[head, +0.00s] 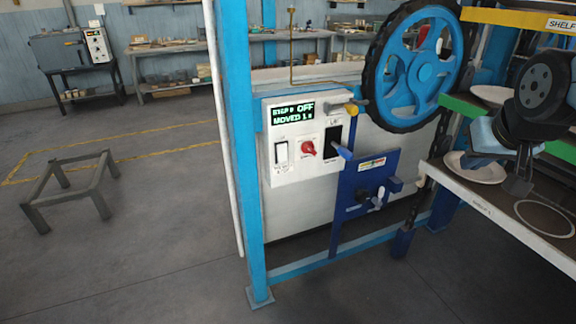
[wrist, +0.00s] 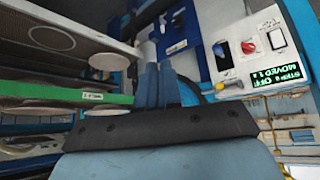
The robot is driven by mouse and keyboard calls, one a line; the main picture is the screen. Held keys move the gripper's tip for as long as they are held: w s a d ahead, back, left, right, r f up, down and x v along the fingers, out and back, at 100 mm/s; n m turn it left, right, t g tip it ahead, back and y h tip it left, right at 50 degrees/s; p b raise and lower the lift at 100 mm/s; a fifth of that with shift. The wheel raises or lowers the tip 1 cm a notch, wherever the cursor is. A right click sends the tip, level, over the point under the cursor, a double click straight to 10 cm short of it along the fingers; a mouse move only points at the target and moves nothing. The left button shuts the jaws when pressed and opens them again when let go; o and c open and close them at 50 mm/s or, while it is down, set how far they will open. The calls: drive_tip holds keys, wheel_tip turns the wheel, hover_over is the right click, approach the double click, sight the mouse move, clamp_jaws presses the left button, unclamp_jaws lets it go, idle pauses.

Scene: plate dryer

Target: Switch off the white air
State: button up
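The white control panel (head: 283,172) on the blue frame carries a white switch (head: 281,152) at left, a red rotary knob (head: 308,148) in the middle and a black switch (head: 332,146) at right. Its small labels are unreadable. The green display (head: 292,112) above reads "OFF" on its top line and "MOVED" below. The wrist view shows the panel upside down, with its white switch (wrist: 276,39) and red knob (wrist: 248,46). My gripper (head: 517,182) is right of the panel and apart from it, by the shelves. Its blue fingers (wrist: 157,88) look closed together and empty.
White plates (head: 480,170) lie on the grey lower shelf (head: 455,190), close to my gripper. A blue handwheel (head: 417,72) is above right of the panel. A dark blue box (head: 365,190) with a lever stands below it. The floor left of the frame is mostly clear.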

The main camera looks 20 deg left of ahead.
sight(282, 153)
drive_tip(key=shift+n+t+y, duration=0.7)
drive_tip(key=shift+n+t, duration=0.1)
drive_tip(key=shift+t, duration=0.1)
drive_tip(key=w+a+f, duration=0.1)
drive_tip(key=w+a, duration=0.1)
drive_tip(key=w+a+f, duration=0.1)
drive_tip(key=w+a, duration=0.1)
drive_tip(key=w, duration=0.1)
drive_tip(key=w+a+f, duration=0.1)
drive_tip(key=w+a, duration=0.2)
drive_tip(key=shift+w+f, duration=0.2)
drive_tip(key=shift+f, duration=0.2)
clamp_jaws()
drive_tip(key=w+a+f+n+t+y, duration=0.1)
drive_tip(key=w+a+f, duration=0.2)
drive_tip(key=a, duration=0.2)
drive_tip(key=w+a+f+n+y, duration=0.1)
drive_tip(key=w+a+f, duration=0.1)
drive_tip(key=w+a, duration=0.15)
drive_tip(key=s+a+f+n+t+y, duration=0.1)
drive_tip(key=a+f+y, duration=0.2)
drive_tip(key=a+f, duration=0.3)
drive_tip(key=s+a+f+n+t+y, duration=0.1)
drive_tip(key=a+f, duration=0.5)
drive_tip(key=a, duration=0.6)
drive_tip(key=shift+s+f+n+y, duration=0.3)
drive_tip(key=shift+s+y, duration=0.2)
drive_tip(key=shift+y, duration=0.4)
